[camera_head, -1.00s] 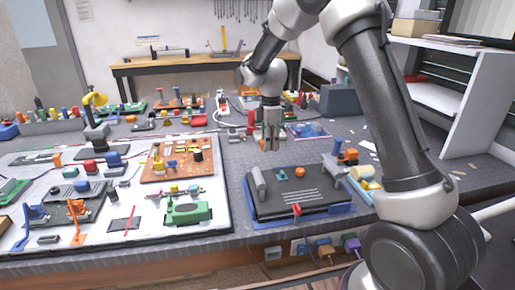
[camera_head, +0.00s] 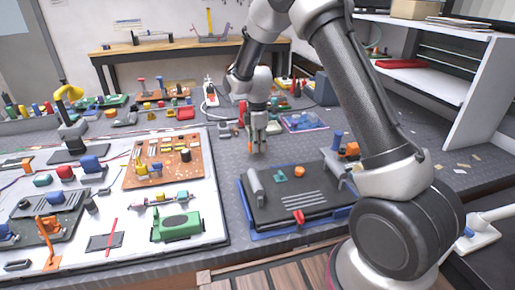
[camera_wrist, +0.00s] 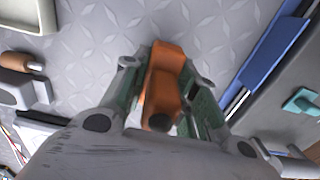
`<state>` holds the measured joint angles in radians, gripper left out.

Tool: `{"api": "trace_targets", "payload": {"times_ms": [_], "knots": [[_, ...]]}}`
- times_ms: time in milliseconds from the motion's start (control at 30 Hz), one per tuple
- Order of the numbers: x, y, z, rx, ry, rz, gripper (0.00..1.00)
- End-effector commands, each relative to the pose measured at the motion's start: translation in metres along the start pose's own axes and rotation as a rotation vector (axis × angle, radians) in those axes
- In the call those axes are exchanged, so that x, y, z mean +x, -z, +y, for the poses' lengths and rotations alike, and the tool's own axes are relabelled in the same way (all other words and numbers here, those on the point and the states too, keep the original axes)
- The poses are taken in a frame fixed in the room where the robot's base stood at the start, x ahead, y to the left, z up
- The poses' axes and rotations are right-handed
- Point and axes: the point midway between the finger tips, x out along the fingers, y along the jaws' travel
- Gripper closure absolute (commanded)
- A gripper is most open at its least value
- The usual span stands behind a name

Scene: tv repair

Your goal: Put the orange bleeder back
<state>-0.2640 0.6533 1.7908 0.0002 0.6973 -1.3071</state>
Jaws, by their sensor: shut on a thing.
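My gripper (camera_head: 258,146) hangs over the grey bench, between the white mat and the dark panel. In the wrist view my gripper (camera_wrist: 165,95) is shut on the orange bleeder (camera_wrist: 163,78), which lies between the two green-padded fingers. I cannot tell the exact height of the bleeder above the bench.
A dark panel (camera_head: 290,208) on a blue tray lies to the right of the gripper. The white mat (camera_head: 200,232) at left carries an orange-brown board (camera_head: 140,172) and a green part (camera_head: 176,227).

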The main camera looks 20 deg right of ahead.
Motion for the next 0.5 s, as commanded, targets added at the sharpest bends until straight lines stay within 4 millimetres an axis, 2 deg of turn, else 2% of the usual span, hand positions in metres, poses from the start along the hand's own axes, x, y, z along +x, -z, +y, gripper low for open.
{"api": "trace_targets", "payload": {"times_ms": [33, 133, 467, 500], "knots": [[0.009, 0.0, -0.001, 0.0, 0.003, -0.001, 0.99], [0.02, 0.0, 0.0, 0.0, 0.002, 0.0, 0.99], [0.023, 0.0, 0.0, 0.0, 0.001, 0.0, 0.99], [0.023, 0.0, 0.0, 0.0, 0.0, 0.0, 0.66]]}}
